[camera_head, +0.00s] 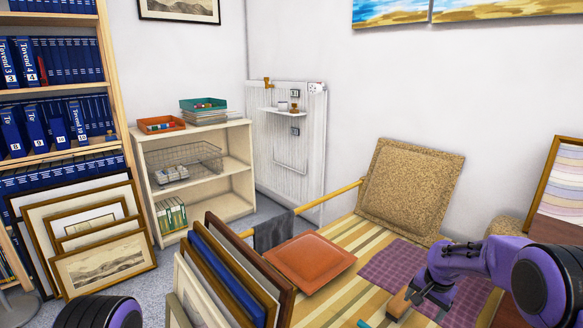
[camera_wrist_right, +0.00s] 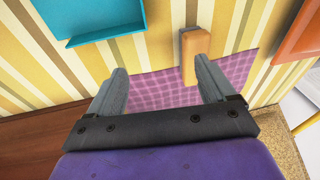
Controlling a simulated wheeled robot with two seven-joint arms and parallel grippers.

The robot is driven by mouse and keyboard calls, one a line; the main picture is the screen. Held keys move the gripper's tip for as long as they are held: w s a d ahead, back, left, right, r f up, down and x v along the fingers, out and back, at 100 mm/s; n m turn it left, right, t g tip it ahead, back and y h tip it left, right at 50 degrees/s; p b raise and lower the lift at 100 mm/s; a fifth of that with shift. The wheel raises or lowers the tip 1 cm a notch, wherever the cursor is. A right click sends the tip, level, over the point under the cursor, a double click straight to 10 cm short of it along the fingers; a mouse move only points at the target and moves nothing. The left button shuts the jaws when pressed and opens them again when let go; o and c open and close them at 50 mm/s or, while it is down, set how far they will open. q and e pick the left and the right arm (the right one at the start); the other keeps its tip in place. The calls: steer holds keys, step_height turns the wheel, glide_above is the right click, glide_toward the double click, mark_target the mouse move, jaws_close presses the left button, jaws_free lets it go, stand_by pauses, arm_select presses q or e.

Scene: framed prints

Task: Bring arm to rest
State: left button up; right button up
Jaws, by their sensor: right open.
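My left gripper is out of view; only a purple and black part of my left arm shows at the lower left of the head view.
Upright frames (camera_head: 232,262) stand at the left, before a bookcase and low shelf (camera_head: 205,143).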

steer(key=s+a+f+t+h+p, duration=0.1)
steer(key=s+f+p, duration=0.1)
steer(key=s, duration=0.3)
steer(key=s+a+f+t+p, duration=0.1)
steer(key=s+f+p, duration=0.1)
steer(key=s+p, duration=0.1)
steer(key=s+a+f+n+t+h+p, duration=0.1)
steer(key=s+f+p, duration=0.1)
steer(key=s, duration=0.4)
steer(key=shift+s+a+f+t+h+p, duration=0.2)
steer(key=shift+s+f+t+h+p, duration=0.1)
steer(key=shift+s+f+t+p, duration=0.15)
steer(key=s+a+r+g+p, duration=0.1)
steer(key=s+r+p, duration=0.1)
steer(key=s, duration=0.7)
steer(key=s+a+r+n+g+p, duration=0.1)
steer(key=s+r+p, duration=0.1)
steer(key=s+p, duration=0.3)
steer(key=s+a+r+g+p, duration=0.1)
steer(key=s+r+p, duration=0.2)
steer(key=s, duration=0.9)
steer(key=shift+s+n+h, duration=0.3)
steer(key=shift+s+h, duration=0.1)
